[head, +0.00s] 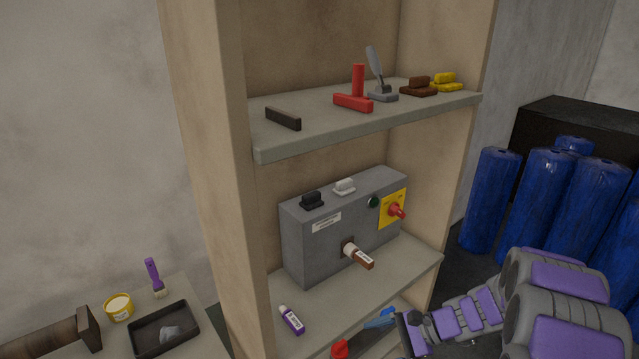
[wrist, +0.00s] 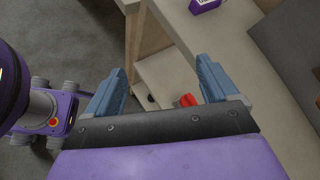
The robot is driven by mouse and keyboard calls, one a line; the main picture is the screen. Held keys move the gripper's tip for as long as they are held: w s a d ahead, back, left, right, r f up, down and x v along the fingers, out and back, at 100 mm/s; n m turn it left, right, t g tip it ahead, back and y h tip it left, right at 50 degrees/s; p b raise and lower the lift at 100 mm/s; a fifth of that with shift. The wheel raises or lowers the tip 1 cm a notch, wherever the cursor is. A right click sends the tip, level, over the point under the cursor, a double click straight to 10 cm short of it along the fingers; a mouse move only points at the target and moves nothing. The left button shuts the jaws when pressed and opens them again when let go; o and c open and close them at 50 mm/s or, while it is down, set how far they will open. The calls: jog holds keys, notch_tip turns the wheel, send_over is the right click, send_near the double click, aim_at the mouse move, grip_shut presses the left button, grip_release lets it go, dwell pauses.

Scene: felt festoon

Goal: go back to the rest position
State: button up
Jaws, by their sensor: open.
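My gripper (wrist: 160,90) is open in the wrist view, with its two blue fingers spread and nothing between them but the shelf and floor beyond. In the head view my gripper (head: 384,322) is at the lower right, in front of the lower shelves. My purple and grey arm reaches in from the right edge. A red object shows on a lower shelf, between and beyond the fingers in the wrist view (wrist: 187,100).
The shelf unit (head: 208,150) holds a grey control box (head: 300,245) and several small items above. Blue cylinders (head: 490,200) stand at right. A side table at lower left holds a black tray (head: 150,345).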

jog(key=s+a+r+n+g+h, duration=0.3)
jog(key=s+a+r+n, duration=0.25)
jog(key=s, duration=0.35)
jog(key=s+d+r+n+h, duration=0.2)
jog(key=s+r+n+h, duration=0.2)
jog(key=s, duration=0.7)
jog(key=s+d+r+n+h, duration=0.3)
jog(key=s+r+n+h, duration=0.1)
jog(key=s, duration=0.7)
jog(key=shift+d+h, duration=0.15)
jog(key=shift+h, duration=0.15)
